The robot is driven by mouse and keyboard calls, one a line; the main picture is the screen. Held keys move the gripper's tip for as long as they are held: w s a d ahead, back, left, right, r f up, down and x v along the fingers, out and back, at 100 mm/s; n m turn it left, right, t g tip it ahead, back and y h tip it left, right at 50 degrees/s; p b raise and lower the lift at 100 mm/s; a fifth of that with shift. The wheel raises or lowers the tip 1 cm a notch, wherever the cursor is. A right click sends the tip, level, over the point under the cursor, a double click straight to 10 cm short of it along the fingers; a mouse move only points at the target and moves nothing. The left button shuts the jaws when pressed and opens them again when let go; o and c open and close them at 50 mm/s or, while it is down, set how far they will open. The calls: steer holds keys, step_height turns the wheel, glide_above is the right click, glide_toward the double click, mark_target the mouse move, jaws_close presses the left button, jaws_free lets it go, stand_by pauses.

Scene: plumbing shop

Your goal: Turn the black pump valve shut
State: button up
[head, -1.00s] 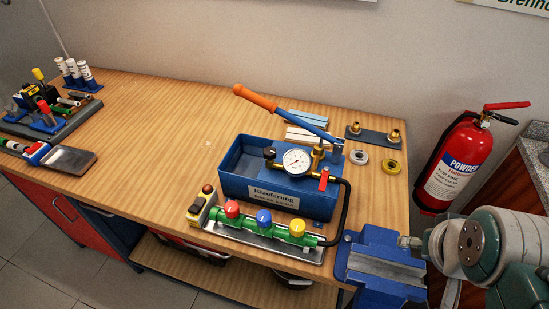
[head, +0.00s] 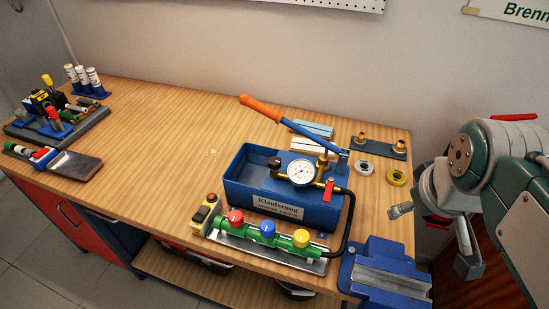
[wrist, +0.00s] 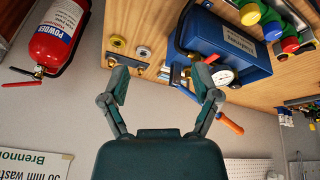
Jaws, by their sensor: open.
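The blue pump (head: 285,207) stands on the wooden bench with a round white gauge (head: 301,171) on its front rim. A small black knob (head: 275,162), which looks like the pump valve, sits just left of the gauge on the brass fitting. A red lever (head: 328,189) is on the right of that fitting. My gripper (head: 434,238) is open and empty beyond the bench's right edge, well to the right of the pump. In the wrist view my gripper (wrist: 163,80) has its fingers spread.
The orange pump handle (head: 260,106) rises above the pump. A green manifold (head: 265,237) with coloured knobs lies in front, joined by a black hose (head: 347,225). A blue vise (head: 385,272) stands at the front right corner. A fire extinguisher (wrist: 57,35) is beside the bench.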

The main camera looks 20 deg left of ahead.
steer(key=w+a+r+n+g, duration=0.1)
steer(key=w+a+r+n, duration=0.2)
steer(key=w+a+n, duration=0.25)
steer(key=n+g, duration=0.3)
steer(key=n, duration=1.1)
glide_above(275, 160)
step_height(275, 160, down, 2)
steer(key=f, duration=0.1)
steer(key=shift+h, duration=0.3)
step_height(275, 160, down, 10)
steer(key=shift+a+f, duration=0.1)
steer(key=shift+f, duration=0.05)
jaws_close()
